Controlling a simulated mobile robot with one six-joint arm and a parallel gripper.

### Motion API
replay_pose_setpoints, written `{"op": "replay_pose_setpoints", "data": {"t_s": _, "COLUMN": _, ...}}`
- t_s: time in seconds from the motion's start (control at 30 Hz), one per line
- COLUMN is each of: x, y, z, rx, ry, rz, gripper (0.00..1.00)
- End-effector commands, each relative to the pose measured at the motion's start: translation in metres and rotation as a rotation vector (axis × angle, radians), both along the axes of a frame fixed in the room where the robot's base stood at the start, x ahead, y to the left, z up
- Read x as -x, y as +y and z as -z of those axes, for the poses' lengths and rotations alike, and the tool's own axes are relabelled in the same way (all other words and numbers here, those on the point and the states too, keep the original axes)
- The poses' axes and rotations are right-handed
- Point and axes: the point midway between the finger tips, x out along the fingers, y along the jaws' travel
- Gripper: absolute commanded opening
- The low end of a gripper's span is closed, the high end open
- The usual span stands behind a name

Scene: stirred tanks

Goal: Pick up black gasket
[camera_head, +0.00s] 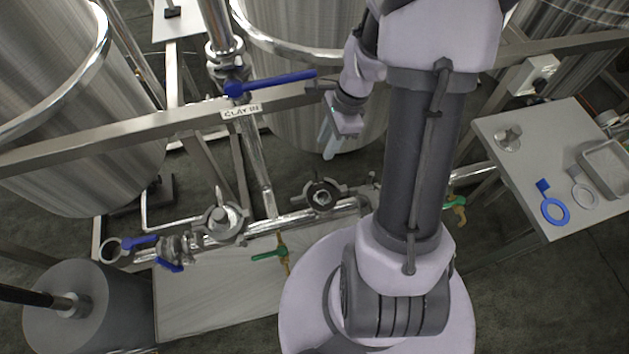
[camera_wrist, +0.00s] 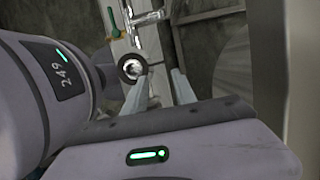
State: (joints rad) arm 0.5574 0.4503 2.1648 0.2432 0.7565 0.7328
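My gripper (camera_head: 329,146) hangs in front of the middle steel tank in the head view. In the wrist view its two pale fingers (camera_wrist: 160,86) are apart with nothing between them, so it is open. A dark ring (camera_head: 322,196) sits at the winged clamp on the pipe, below my gripper in the head view. I cannot tell if this ring is the black gasket. A round pipe end with a dark rim (camera_wrist: 131,67) shows beside the left finger in the wrist view. No loose black gasket is plainly visible.
A side table (camera_head: 490,128) at right holds a blue ring with a tab (camera_head: 554,211), a grey ring (camera_head: 583,197), a clamp (camera_head: 508,138) and a tray (camera_head: 609,167). A rail with a blue-handled valve (camera_head: 270,83) crosses left of my arm. Pipes and valves run below.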

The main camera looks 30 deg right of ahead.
Motion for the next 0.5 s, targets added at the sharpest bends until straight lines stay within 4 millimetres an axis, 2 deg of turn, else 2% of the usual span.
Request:
{"op": "replay_pose_setpoints", "data": {"t_s": 0.03, "x": -0.001, "y": 0.004, "z": 0.02, "rx": -0.001, "ry": 0.002, "rz": -0.003, "gripper": 0.33}}
{"op": "replay_pose_setpoints", "data": {"t_s": 0.1, "x": -0.002, "y": 0.008, "z": 0.036, "rx": 0.0, "ry": 0.001, "rz": -0.002, "gripper": 0.33}}
{"op": "replay_pose_setpoints", "data": {"t_s": 0.37, "x": -0.005, "y": 0.015, "z": 0.062, "rx": 0.001, "ry": -0.001, "rz": -0.004, "gripper": 0.33}}
{"op": "replay_pose_setpoints", "data": {"t_s": 0.5, "x": -0.007, "y": 0.019, "z": 0.092, "rx": 0.0, "ry": 0.0, "rz": -0.003, "gripper": 0.33}}
